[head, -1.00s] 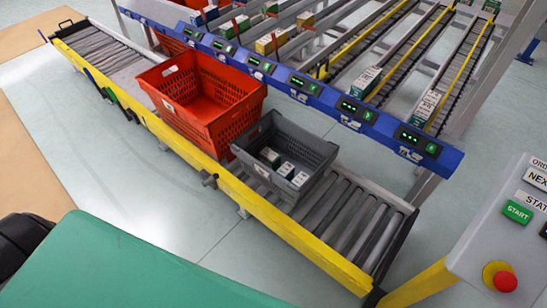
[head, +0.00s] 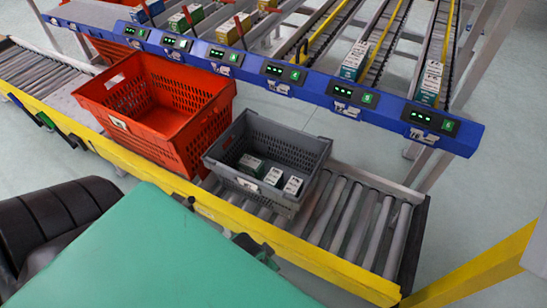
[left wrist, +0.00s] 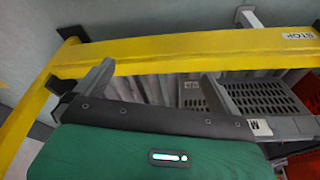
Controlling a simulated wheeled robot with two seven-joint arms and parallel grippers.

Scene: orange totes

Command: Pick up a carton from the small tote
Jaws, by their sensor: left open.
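The small grey tote (head: 300,148) stands on the roller conveyor, just right of the large red tote. Three cartons lie in it: a green and white carton (head: 251,164) at the left, a white-topped carton (head: 273,177) in the middle and another white-topped carton (head: 293,185) at the right. In the left wrist view, my left gripper (left wrist: 158,70) is open and empty, its fingers apart near the yellow conveyor rail. The grey tote (left wrist: 270,100) is to the right of the fingers there; no cartons can be made out in it. My right gripper is not in view.
The red tote (head: 128,123) looks empty. The yellow rail (head: 300,262) runs along the conveyor's near side. Bare rollers (head: 350,217) lie right of the grey tote. A blue beam with lit displays (head: 330,103) crosses behind the totes, with flow racks holding more cartons beyond.

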